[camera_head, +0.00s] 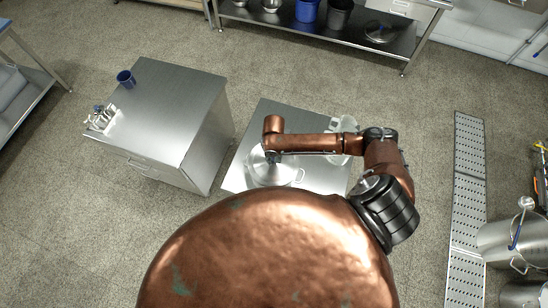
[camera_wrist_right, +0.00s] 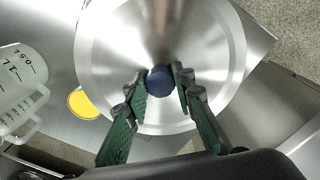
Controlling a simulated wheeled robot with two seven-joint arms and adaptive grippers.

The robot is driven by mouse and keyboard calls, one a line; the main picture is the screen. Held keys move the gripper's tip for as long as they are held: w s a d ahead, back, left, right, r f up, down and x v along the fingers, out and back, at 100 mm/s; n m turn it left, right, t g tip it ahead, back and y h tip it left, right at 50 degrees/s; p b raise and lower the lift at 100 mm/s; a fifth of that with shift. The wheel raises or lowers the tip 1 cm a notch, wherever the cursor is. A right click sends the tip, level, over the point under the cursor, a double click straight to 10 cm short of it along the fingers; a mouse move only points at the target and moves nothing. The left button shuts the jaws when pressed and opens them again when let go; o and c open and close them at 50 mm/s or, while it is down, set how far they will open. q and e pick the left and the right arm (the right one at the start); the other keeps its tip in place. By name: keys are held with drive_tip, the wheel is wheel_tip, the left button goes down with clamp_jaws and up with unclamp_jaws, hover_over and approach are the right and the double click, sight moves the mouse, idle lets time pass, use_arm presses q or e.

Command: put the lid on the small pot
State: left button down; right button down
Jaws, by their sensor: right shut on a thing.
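The lid (camera_wrist_right: 120,35) is a round shiny metal disc with a dark blue knob (camera_wrist_right: 160,81). In the wrist view my right gripper (camera_wrist_right: 160,84) has its two green-padded fingers on either side of the knob, shut on it. In the head view the right gripper (camera_head: 272,156) points down at the lid (camera_head: 262,172) over the steel table. A small loop handle (camera_head: 300,176), likely the small pot's, shows at the lid's right edge. The pot's body is hidden under the lid, so I cannot tell whether the lid is seated. My left gripper is not in view.
A clear measuring jug (camera_wrist_right: 18,92) and a yellow disc (camera_wrist_right: 83,104) are beside the lid on the steel table (camera_head: 285,115). A shelf (camera_head: 290,22) with pots is at the back.

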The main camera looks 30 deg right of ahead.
drive_tip(key=shift+f, duration=0.35)
drive_tip(key=c, duration=1.6)
unclamp_jaws()
drive_tip(key=shift+r, duration=0.4)
wheel_tip(320, 180, up, 12)
drive_tip(key=shift+r, duration=0.2)
